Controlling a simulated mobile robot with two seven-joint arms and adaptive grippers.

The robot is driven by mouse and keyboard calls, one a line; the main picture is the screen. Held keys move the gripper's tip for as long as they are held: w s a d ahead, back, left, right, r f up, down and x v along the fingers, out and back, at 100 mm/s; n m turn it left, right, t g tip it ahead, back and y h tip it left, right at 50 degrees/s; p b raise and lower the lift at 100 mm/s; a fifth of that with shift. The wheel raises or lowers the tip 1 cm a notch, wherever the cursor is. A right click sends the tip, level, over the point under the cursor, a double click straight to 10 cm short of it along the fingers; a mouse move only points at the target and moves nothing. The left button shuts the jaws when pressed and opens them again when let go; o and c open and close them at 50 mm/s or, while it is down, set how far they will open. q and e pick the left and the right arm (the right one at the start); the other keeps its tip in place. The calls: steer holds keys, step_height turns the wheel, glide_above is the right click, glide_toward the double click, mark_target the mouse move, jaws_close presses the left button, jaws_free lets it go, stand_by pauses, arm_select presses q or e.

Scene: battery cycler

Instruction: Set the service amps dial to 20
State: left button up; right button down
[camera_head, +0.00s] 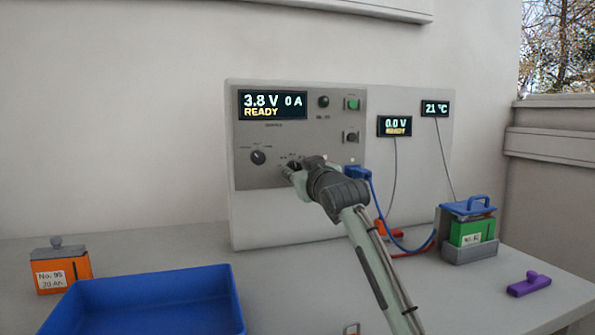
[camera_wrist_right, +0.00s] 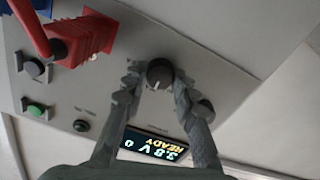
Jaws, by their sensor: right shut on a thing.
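The grey cycler panel (camera_head: 300,215) stands against the wall, and its display (camera_head: 273,105) reads 3.8 V, 0 A, READY. My right gripper (camera_head: 292,168) is at the lower dial of the panel, which it mostly covers in the head view. In the right wrist view, my right gripper (camera_wrist_right: 158,78) has its two fingertips closed around this dark round dial (camera_wrist_right: 160,72), which has a short white pointer mark. The scale figures around it are too small to read. A second dial (camera_head: 258,157) sits to its left, free of the gripper. My left gripper is not in view.
A green button (camera_head: 352,104) and a dark button (camera_head: 350,137) are right of the display. A blue plug (camera_head: 357,173) with a cable sits close right of my gripper. A blue tray (camera_head: 150,283), orange battery (camera_head: 60,270), green battery (camera_head: 472,231) and purple object (camera_head: 529,284) are on the bench.

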steer(key=shift+m, duration=0.4)
steer(key=c, duration=1.2)
jaws_free()
steer(key=v, duration=1.2)
